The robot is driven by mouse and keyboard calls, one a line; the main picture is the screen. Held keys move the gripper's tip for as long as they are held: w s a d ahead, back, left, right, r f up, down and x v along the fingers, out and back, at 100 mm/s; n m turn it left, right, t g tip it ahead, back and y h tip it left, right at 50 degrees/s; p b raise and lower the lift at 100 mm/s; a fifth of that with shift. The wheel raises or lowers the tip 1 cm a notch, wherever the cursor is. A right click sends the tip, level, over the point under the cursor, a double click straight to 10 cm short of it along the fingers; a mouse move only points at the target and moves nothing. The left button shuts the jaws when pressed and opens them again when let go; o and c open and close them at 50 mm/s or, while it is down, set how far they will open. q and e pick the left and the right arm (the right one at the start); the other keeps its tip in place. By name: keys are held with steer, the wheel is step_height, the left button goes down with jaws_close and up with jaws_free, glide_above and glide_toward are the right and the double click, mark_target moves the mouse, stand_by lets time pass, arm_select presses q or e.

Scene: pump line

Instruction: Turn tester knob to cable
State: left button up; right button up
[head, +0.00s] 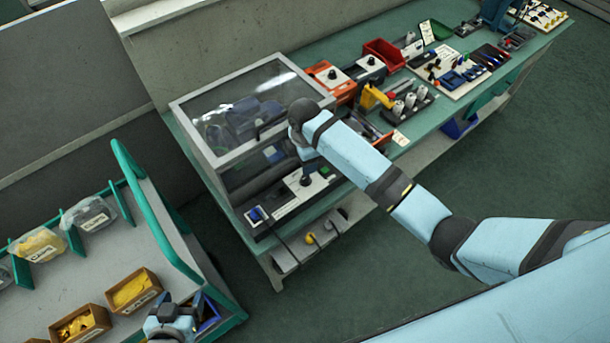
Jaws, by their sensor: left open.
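A tester-like unit with a white panel (290,202) and a small blue part (257,215) sits at the near end of the green bench, in front of a clear-topped case. My right arm reaches over the case from the right. Its wrist bends down just above the white panel. My left gripper (168,304) is open at the bottom left, beside the cart's bins, and seems empty.
The clear-topped case (205,153) stands on the bench (440,125). Red bins (384,53), a yellow tool (376,98) and trays stand farther right. A green-railed cart (150,235) with labelled bins is at left. The floor (480,185) at right is clear.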

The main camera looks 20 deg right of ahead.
mark_target(305, 178)
step_height(305, 178, down, 9)
steer(key=shift+f+p, duration=0.1)
steer(key=shift+p, duration=0.25)
steer(key=c, duration=0.9)
